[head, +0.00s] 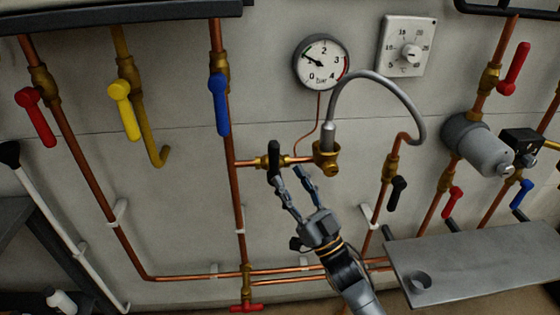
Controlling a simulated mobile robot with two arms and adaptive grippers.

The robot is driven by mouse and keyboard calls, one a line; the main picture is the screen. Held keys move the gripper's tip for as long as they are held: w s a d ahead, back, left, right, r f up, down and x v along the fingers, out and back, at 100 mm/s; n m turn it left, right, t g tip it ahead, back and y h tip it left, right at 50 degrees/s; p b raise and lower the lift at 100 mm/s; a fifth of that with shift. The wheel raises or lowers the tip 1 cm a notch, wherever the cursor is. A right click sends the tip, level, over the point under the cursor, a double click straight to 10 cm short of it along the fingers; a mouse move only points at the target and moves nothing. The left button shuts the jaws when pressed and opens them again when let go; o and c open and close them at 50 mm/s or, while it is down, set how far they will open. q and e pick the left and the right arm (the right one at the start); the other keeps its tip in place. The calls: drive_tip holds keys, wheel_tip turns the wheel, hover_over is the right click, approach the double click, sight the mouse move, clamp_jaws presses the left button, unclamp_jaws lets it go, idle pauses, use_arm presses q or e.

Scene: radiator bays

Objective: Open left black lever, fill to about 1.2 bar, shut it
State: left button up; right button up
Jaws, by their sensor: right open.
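The left black lever (274,156) sits on a brass valve in a short horizontal copper pipe. It stands upright, crosswise to that pipe. My right gripper (289,174) is open, its two fingers pointing up, with the left fingertip at or just below the lever's lower end. I cannot tell whether they touch. The round pressure gauge (322,63) hangs above, marked 0 to 4 bar. Its needle points to the upper left, around the 1 mark; the exact value is too small to read. My left gripper is not in view.
A grey hose (385,85) arches from a brass fitting (326,157) to the pipe with the second black lever (397,193). A blue lever (219,104) is on the upper left. A grey shelf (480,265) juts out at lower right.

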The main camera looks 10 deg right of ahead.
drive_tip(key=shift+v, duration=2.3)
drive_tip(key=shift+f, duration=0.1)
drive_tip(key=w+d+f+m+g+h, duration=0.15)
drive_tip(key=f+h, duration=0.25)
drive_tip(key=f, duration=0.7)
drive_tip(key=d+f+m+g+h, duration=0.2)
drive_tip(key=f+h, duration=0.1)
drive_tip(key=f, duration=0.7)
drive_tip(key=s+d+f+g+h, duration=0.25)
drive_tip(key=s+f, duration=0.25)
drive_tip(key=f, duration=0.6)
drive_tip(key=s+d+f+g+h, duration=0.25)
drive_tip(key=s+f, duration=0.25)
drive_tip(key=f, duration=0.7)
drive_tip(key=s+d+f+g+p, duration=0.15)
drive_tip(key=s+f+g, duration=0.45)
drive_tip(key=s+f, duration=0.75)
drive_tip(key=s+d+f+g+h, duration=0.1)
drive_tip(key=s+f+g, duration=0.2)
drive_tip(key=s, duration=0.8)
drive_tip(key=s+d+f+g+h, duration=0.1)
drive_tip(key=s+d+f+g, duration=0.1)
drive_tip(key=s, duration=1)
drive_tip(key=shift+s+d+f+g, duration=0.2)
drive_tip(key=shift+s+f+g, duration=0.05)
drive_tip(key=shift+f+g, duration=0.2)
